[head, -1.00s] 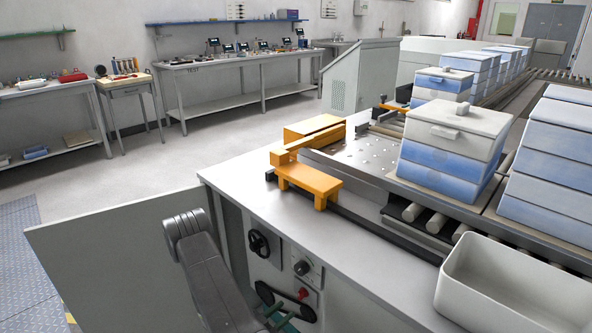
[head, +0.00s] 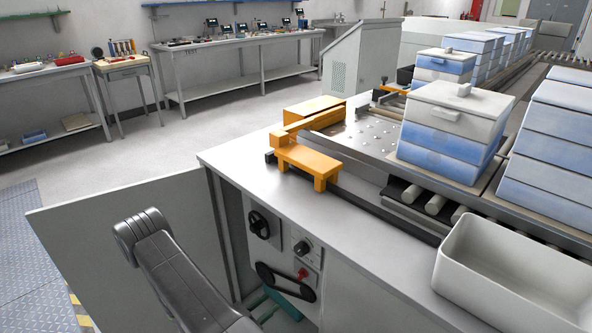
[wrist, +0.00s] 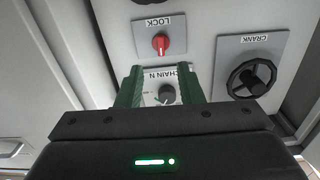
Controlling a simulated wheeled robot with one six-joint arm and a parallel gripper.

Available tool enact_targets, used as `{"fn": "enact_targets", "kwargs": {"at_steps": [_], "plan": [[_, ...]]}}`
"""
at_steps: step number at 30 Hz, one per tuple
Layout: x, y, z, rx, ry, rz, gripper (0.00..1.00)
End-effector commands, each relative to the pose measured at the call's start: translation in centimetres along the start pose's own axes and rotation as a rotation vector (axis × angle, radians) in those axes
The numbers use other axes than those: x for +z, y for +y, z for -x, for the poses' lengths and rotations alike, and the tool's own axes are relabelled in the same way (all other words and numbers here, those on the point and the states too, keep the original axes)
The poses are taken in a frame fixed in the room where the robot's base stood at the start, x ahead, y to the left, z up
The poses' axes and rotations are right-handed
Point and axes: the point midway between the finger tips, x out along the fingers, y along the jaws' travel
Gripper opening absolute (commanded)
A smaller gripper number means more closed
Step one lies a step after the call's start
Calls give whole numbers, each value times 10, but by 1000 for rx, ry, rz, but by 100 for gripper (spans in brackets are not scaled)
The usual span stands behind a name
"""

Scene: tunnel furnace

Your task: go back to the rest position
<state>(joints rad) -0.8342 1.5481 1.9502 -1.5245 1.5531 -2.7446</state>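My gripper (wrist: 162,72) shows in the wrist view as two green fingers, spread apart with nothing held between them. Behind the gap is the black chain knob (wrist: 167,94) on its labelled plate; I cannot tell how far away it is. The red lock knob (wrist: 160,43) lies above it and the black crank wheel (wrist: 252,78) to the right. In the head view, green parts, seemingly my fingers (head: 272,302), show low in front of the panel. My arm link (head: 160,260) stands left of them, and the rest of the gripper is hidden.
The grey worktop (head: 245,180) is just above the panel, with a white bin (head: 470,285) at its right. An orange bracket (head: 308,158) and blue-white stacked boxes (head: 450,135) stand behind. A grey door-like panel (head: 115,220) is left of my arm. Open floor (head: 150,155) lies beyond.

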Motion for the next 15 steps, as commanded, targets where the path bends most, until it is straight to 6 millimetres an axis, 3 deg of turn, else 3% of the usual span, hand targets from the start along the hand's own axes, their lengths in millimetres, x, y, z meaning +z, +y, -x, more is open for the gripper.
{"fn": "enact_targets", "kwargs": {"at_steps": [15], "plan": [[0, 1, -56, 4, 0, -2, 34]]}}
